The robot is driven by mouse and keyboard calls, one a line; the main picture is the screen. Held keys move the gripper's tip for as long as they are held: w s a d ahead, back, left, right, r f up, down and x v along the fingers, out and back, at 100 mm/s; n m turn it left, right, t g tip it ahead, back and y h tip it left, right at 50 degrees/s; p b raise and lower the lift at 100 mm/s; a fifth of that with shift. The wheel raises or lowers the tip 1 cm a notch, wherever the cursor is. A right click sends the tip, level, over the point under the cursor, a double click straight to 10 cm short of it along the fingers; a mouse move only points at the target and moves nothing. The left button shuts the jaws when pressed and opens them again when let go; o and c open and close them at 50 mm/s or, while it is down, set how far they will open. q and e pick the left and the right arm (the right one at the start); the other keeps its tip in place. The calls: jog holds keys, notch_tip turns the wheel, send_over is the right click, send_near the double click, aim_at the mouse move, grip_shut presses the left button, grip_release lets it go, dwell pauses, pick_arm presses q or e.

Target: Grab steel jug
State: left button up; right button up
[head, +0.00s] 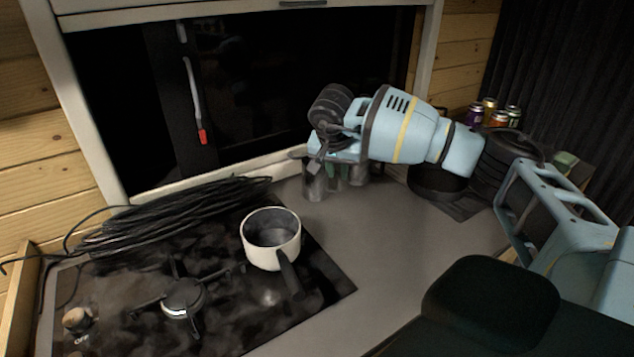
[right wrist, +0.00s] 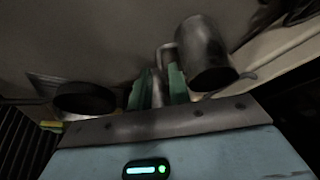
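A steel jug (right wrist: 204,58) shows in the right wrist view, just right of my right gripper's green fingers, with its handle on the side toward them. In the head view a steel jug (head: 314,182) stands on the counter near the window, partly under my right gripper (head: 345,174). The right gripper (right wrist: 158,90) reaches down there with its fingers apart. A narrow grey metal shape shows in the gap between the fingers; whether they touch it I cannot tell. My right arm hides part of the jug area. My left gripper is not in view.
A white saucepan (head: 272,240) with a dark handle stands on the black stove (head: 206,322). A coil of black cable (head: 170,217) lies behind it. A dark pan (head: 434,186) and several cans (head: 489,108) are at the right. The counter (head: 400,245) in front is clear.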

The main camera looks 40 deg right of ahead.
aim_at(339, 181)
jog(key=shift+x, duration=2.55)
grip_shut()
jog(key=shift+r, duration=0.1)
